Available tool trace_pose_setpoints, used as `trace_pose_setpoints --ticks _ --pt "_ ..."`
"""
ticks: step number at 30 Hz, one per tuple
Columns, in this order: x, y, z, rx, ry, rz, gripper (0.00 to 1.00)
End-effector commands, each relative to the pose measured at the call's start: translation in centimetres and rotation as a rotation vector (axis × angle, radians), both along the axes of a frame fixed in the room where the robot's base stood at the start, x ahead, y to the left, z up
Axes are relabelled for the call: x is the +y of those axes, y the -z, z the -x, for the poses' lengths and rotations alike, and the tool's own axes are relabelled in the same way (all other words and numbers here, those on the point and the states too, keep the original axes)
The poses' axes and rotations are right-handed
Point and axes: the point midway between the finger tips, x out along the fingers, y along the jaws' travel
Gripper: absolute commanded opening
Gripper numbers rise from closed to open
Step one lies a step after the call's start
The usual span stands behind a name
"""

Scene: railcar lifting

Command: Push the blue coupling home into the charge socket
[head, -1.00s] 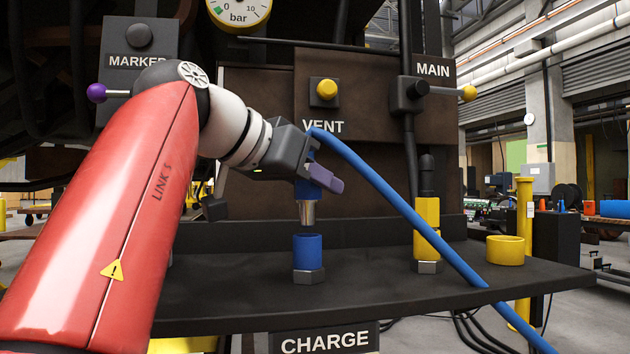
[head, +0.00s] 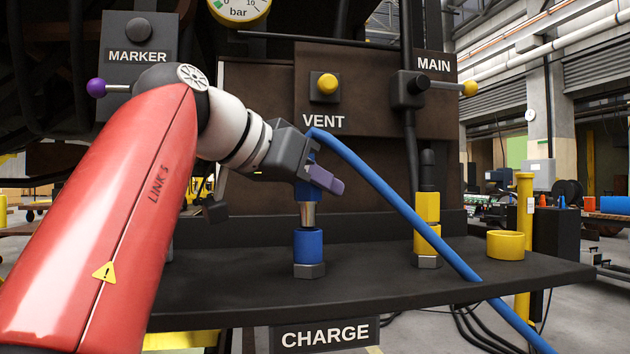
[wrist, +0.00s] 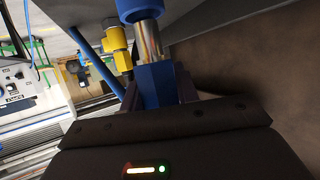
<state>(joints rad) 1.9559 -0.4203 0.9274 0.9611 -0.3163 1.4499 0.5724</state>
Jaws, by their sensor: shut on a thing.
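My gripper (head: 318,178) is shut on the blue coupling (head: 305,188) and holds it upright above the shelf. The coupling's bare metal nose (head: 307,215) points down at the blue charge socket (head: 308,245), which stands on a grey hex base. The nose's lower end meets the socket mouth, with most of the metal still showing; how deep the tip sits I cannot tell. In the wrist view the coupling (wrist: 157,85) lies between the fingers, its metal nose in line with the socket (wrist: 138,9). The gripper partly hides the coupling's upper part.
The blue hose (head: 395,205) runs from the coupling down to the right over the shelf (head: 420,290). A yellow coupling stands in its socket (head: 427,240) to the right, beside an empty-looking yellow ring (head: 505,245). The VENT panel (head: 270,180) rises close behind.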

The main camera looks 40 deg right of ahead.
Motion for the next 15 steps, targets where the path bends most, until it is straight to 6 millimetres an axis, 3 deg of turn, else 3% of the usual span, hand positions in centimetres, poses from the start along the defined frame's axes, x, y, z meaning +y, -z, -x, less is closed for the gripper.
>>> trace_pose_setpoints --ticks 15 --pt "0.0 1.4 0.0 0.001 -0.001 0.001 0.02"
